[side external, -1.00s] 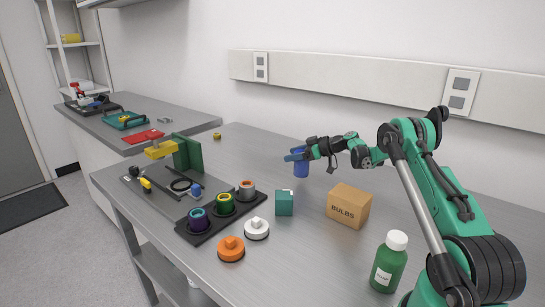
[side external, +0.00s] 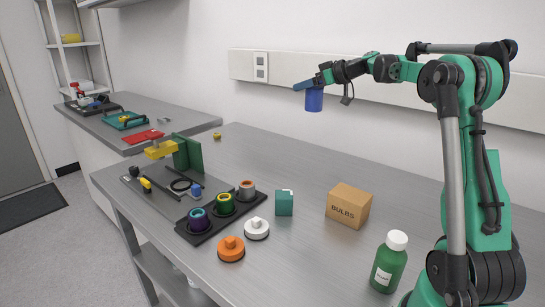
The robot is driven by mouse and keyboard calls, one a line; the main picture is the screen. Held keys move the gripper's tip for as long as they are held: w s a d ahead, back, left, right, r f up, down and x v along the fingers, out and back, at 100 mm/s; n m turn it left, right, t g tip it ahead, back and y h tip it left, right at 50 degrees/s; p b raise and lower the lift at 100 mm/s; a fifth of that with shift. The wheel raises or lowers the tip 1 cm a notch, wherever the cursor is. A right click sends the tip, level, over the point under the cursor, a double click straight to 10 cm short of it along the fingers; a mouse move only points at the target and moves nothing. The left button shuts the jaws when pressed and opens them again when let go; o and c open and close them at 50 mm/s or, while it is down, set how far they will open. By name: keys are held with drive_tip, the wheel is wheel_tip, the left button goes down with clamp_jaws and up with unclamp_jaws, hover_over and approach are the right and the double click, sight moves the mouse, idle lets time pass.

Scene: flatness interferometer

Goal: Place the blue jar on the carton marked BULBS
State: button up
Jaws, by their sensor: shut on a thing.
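The blue jar (side external: 314,101) hangs upright in the air, well above the bench. My gripper (side external: 307,85) is shut on it near its top; the fingers cover part of the rim. The carton marked BULBS (side external: 348,206) is a brown box standing on the bench, below and to the right of the jar. Its top is bare, and the jar is clear of it.
A green bottle with a white cap (side external: 389,262) stands in front of the carton. A teal box (side external: 284,203) stands left of it. White (side external: 256,229) and orange (side external: 231,249) knobbed discs and a dark tray (side external: 207,232) with several coloured rings lie further left.

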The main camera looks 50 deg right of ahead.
drive_tip(key=s+a+r+m+h, duration=0.2)
drive_tip(key=s+r+m+h, duration=0.25)
drive_tip(key=s, duration=0.25)
drive_tip(key=m+g+h, duration=0.2)
drive_tip(key=m+h, duration=0.2)
drive_tip(key=h, duration=0.1)
hover_over(347, 189)
drive_tip(key=f, duration=0.1)
drive_tip(key=shift+n+y, duration=0.25)
drive_tip(key=shift+y, duration=0.1)
wheel_tip(347, 189, down, 20)
drive_tip(key=shift+w+r, duration=0.1)
drive_tip(key=shift+r, duration=0.15)
drive_tip(key=o, duration=1.3)
